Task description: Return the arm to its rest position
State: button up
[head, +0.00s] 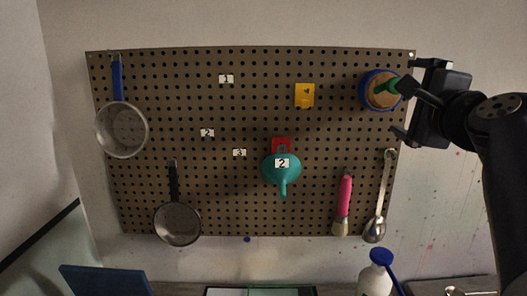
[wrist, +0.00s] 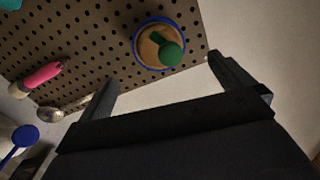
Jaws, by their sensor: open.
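My gripper (head: 408,98) is at the right edge of the pegboard in the head view, with its fingers spread and nothing between them. In the wrist view my gripper (wrist: 160,83) shows both dark fingers wide apart. A round blue-rimmed item (head: 370,92) with a tan face and a green part hangs at the board's upper right, beside the gripper. It also shows in the wrist view (wrist: 146,50), beyond the fingers and apart from them as far as I can tell.
A white bottle (head: 371,281) stands below. Bare wall lies right of the board.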

aim_at(393, 93)
jog(key=w+p, duration=0.3)
jog(key=w, duration=0.8)
jog(key=shift+w, duration=0.2)
jog(key=s+b, duration=0.1)
jog(key=s, duration=0.3)
jog(key=shift+s, duration=1.1)
jog(key=shift+f, duration=0.1)
